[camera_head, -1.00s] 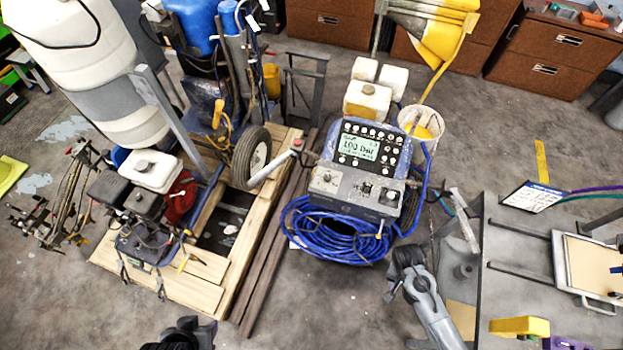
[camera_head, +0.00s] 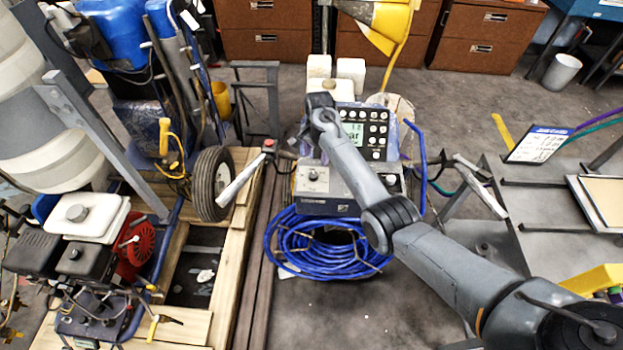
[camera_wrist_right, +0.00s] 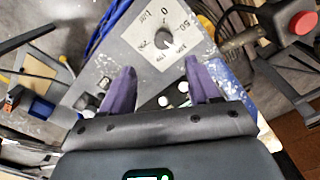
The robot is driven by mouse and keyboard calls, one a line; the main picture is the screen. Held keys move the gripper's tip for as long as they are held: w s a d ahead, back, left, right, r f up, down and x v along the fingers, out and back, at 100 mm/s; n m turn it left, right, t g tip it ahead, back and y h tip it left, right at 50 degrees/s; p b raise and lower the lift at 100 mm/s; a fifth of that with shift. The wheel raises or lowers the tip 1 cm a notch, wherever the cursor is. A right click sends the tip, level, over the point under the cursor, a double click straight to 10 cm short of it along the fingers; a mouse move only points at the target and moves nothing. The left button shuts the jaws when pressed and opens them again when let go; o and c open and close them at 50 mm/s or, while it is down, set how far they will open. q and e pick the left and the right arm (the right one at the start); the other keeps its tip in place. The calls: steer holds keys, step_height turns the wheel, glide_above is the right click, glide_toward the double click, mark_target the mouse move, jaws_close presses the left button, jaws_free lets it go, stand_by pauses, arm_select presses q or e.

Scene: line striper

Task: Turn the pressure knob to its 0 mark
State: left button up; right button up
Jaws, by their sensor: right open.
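The pressure knob (camera_wrist_right: 164,40) is a dark round knob on a pale dial plate with printed marks; 0 and 50 are legible. The pointer's exact direction is too small to read. In the head view the knob (camera_head: 312,175) sits on the left of the striper's grey front panel (camera_head: 335,203). My right gripper (camera_wrist_right: 160,68) is open, its two purple fingers apart, with nothing between the tips. In the wrist view the knob lies just beyond the fingertips, apart from them. In the head view my right forearm and wrist cover part of the panel and display. My left gripper is out of view.
The display (camera_head: 353,133) above the panel is partly covered by my arm. A coiled blue hose (camera_head: 318,245) hangs in front. A handle with a red end (camera_head: 268,143) is left of the panel. A grey bench (camera_head: 540,215) stands to the right.

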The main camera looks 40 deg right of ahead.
mark_target(314, 175)
steer(key=f+b, duration=0.1)
steer(key=f, duration=0.2)
steer(key=f+b, duration=0.1)
steer(key=f, duration=0.3)
steer(key=f+b, duration=0.1)
steer(key=f, duration=0.2)
steer(key=shift+w+a+f, duration=0.15)
steer(key=shift+w+a, duration=0.05)
steer(key=shift+w, duration=0.2)
steer(key=shift+c, duration=0.3)
steer(key=shift+c, duration=1.3)
steer(key=c, duration=0.7)
